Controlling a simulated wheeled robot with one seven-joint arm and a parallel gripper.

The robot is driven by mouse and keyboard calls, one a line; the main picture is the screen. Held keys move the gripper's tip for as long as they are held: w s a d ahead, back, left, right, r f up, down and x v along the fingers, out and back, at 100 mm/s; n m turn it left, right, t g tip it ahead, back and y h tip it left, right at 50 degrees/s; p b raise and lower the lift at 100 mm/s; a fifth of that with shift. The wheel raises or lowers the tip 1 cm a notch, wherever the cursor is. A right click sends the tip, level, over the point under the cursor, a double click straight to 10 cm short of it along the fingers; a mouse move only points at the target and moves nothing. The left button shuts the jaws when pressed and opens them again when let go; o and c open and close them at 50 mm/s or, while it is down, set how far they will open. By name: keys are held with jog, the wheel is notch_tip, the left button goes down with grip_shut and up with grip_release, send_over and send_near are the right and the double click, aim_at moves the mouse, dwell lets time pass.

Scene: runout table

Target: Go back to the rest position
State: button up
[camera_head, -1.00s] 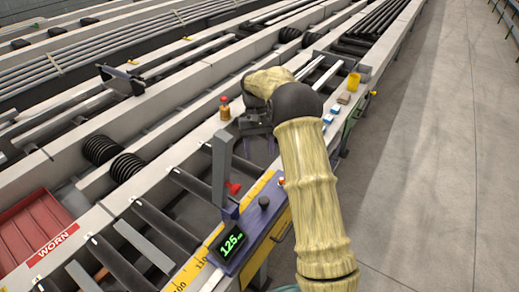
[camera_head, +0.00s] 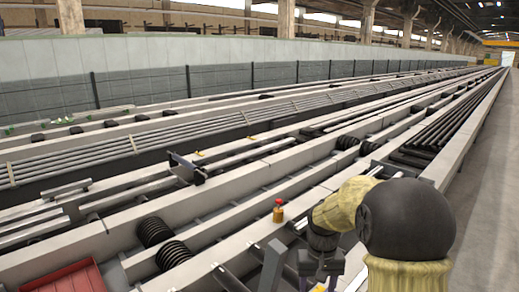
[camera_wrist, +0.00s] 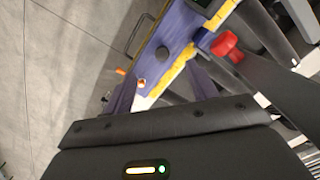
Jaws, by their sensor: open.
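My gripper (camera_head: 321,268) is low in the head view, partly cut off by the bottom edge, with my straw-coloured sleeve and black joint to its right. In the wrist view the two purple fingers of my gripper (camera_wrist: 162,92) stand apart with nothing between them. Beyond them lie a purple block with a dark knob (camera_wrist: 162,53) and a yellow strip (camera_wrist: 170,72). I cannot tell the exact height of the fingers above the table.
A small orange bottle with a red cap (camera_head: 278,211) stands on the beam left of my gripper. A grey upright plate (camera_head: 272,264) is close to the gripper's left. Black coils (camera_head: 155,231) and a red tray (camera_head: 68,279) lie further left. Bare floor (camera_wrist: 55,75) shows in the wrist view.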

jog(key=s+t, duration=0.3)
jog(key=s, duration=1.1)
jog(key=shift+s+d+f, duration=0.2)
jog(key=shift+s+f, duration=0.05)
jog(key=shift+s, duration=0.15)
jog(key=shift+d, duration=0.1)
dwell(0.3)
